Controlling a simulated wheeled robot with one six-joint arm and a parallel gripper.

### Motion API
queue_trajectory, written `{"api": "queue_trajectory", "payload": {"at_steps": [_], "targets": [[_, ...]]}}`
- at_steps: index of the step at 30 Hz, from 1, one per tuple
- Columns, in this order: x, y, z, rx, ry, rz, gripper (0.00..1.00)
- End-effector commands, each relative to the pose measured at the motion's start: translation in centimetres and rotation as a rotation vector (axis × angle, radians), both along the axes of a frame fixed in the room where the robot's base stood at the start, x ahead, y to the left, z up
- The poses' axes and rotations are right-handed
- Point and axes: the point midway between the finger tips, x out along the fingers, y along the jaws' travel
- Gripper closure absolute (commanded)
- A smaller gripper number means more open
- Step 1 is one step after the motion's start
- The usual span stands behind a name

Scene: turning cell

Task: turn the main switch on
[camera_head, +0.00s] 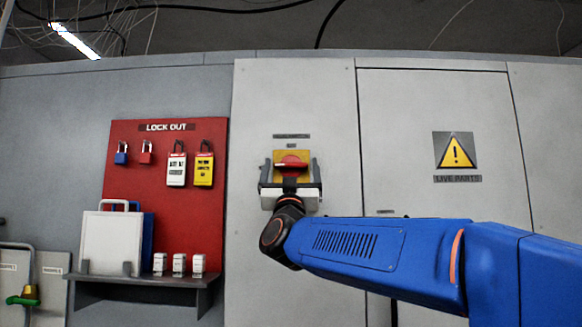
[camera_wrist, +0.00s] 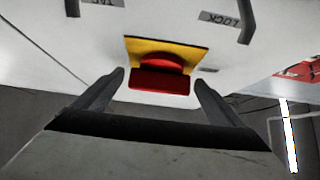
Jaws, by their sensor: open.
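The main switch (camera_head: 291,163) is a red rotary handle on a yellow plate, mounted on the grey cabinet door. In the head view its red handle looks level. In the wrist view the red handle (camera_wrist: 160,80) stands out from the yellow plate (camera_wrist: 192,50), between and beyond my fingertips. My gripper (camera_head: 289,175) is open in front of the switch, one finger on each side of it. In the wrist view the fingers of my gripper (camera_wrist: 160,80) are wide apart, and I see no contact with the handle. My wrist hides the lower part of the switch.
A red lock-out board (camera_head: 130,200) with padlocks (camera_head: 121,155) and tags (camera_head: 204,168) hangs left of the switch. Below it a shelf (camera_head: 150,281) carries a white case (camera_head: 108,240) and small white boxes. A yellow warning sign (camera_head: 455,151) is on the right door.

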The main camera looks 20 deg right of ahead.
Motion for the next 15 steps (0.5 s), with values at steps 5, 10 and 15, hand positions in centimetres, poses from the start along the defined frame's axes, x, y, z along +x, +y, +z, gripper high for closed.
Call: {"api": "queue_trajectory", "payload": {"at_steps": [5, 10, 15], "targets": [[0.43, -0.14, 0.47, 0.0, 0.0, 0.0, 0.09], [0.44, -0.14, 0.48, -0.001, 0.0, 0.001, 0.09], [0.43, -0.14, 0.47, 0.0, 0.0, 0.0, 0.36]]}}
